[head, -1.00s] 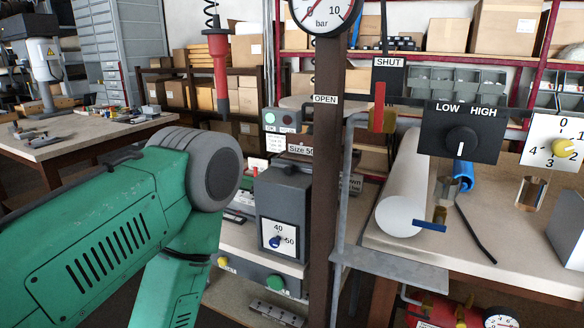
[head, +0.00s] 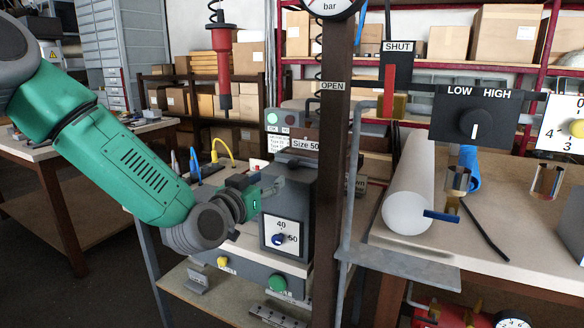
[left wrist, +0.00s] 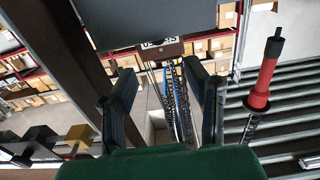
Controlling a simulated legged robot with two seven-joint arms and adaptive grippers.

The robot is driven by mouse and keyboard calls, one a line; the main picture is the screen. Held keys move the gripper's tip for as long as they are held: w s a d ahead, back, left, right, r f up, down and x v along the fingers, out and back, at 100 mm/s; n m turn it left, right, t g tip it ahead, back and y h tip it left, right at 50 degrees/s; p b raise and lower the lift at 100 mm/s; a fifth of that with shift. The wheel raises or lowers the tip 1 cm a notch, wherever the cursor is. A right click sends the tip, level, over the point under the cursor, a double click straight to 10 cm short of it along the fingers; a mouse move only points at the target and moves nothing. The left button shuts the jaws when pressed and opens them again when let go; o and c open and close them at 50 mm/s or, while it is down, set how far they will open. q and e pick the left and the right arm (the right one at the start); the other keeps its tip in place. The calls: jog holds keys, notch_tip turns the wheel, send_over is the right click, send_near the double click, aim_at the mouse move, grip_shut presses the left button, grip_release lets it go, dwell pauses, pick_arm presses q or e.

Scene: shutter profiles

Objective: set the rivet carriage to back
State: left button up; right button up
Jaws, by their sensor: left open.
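My left gripper (head: 272,188) is in front of the upper left part of a grey machine housing (head: 291,200) on the bench. In the left wrist view its two dark fingers (left wrist: 165,85) are spread apart, with nothing held between them. The housing carries a white dial marked 40 and 50 (head: 281,238) and stands below a "Size 50" sign (head: 306,144). No part is labelled as the rivet carriage, and I cannot tell which part it is; my gripper and arm cover some of the machine's left side. My right gripper is not in view.
A brown post (head: 333,200) stands just right of the housing. A red hanging tool (head: 222,65) is above and behind my left arm. A green button (head: 278,283) and a yellow button (head: 222,262) are on the machine's lower front.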

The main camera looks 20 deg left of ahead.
aim_at(291, 165)
pick_arm(q)
jog(key=w, duration=0.3)
jog(key=w+d, duration=0.1)
jog(key=w, duration=0.7)
jog(key=shift+w+d+f, duration=0.1)
jog(key=shift+d, duration=0.1)
jog(key=shift+w, duration=0.55)
grip_shut()
